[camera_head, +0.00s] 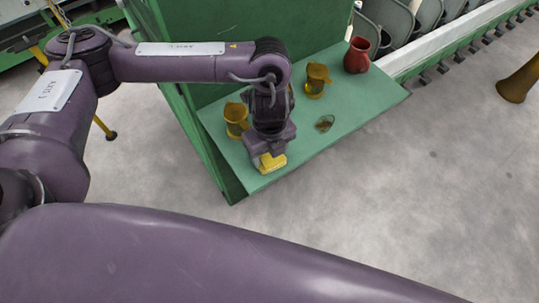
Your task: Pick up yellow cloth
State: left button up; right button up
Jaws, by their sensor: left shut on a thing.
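The yellow cloth (271,163) is a small folded-looking yellow piece at the front left part of the green shelf. My left gripper (266,156) reaches down over it from above and is shut on it. The gripper body hides part of the cloth and the fingertips. I cannot tell whether the cloth still touches the shelf. My right gripper is not in view; a large purple arm link of mine crosses the bottom of the view.
The green shelf (352,112) also bears a yellow-brown mug-like vessel (236,119) close left of my gripper, a similar vessel (316,82) behind, a red jug (357,56) and a small glassy dish (324,123). A green panel stands behind. Grey floor (420,200) is open on the right.

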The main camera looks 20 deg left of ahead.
pick_arm(q)
notch_tip(320, 180, up, 20)
jog(key=b, duration=0.1)
dwell(0.7)
